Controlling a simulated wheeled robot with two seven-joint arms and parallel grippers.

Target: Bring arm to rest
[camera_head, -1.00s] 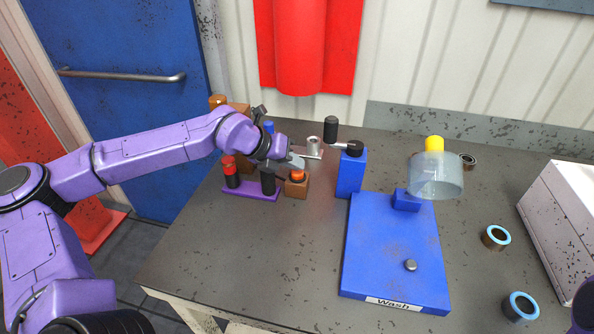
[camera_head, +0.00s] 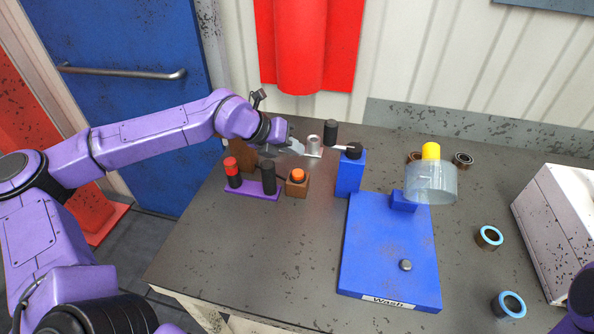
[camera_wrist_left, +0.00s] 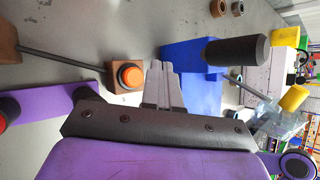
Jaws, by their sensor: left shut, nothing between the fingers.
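My left arm, purple, reaches in from the left in the head view. Its gripper (camera_head: 297,147) is above the table near the back, behind the brown block with an orange button (camera_head: 298,176). In the left wrist view the grey fingers (camera_wrist_left: 160,72) are together with nothing between them. The orange button (camera_wrist_left: 130,76) shows just left of the fingers there. Of my right arm only a purple part shows at the lower right edge of the head view; its gripper is out of view.
A blue wash station (camera_head: 385,255) with a clear cup (camera_head: 430,182) and a black-knobbed lever (camera_head: 331,132) stands at the middle right. A purple base (camera_head: 252,190) holds red and black posts. Blue-rimmed rings (camera_head: 489,237) and a white box (camera_head: 560,230) are right. The front-left table is clear.

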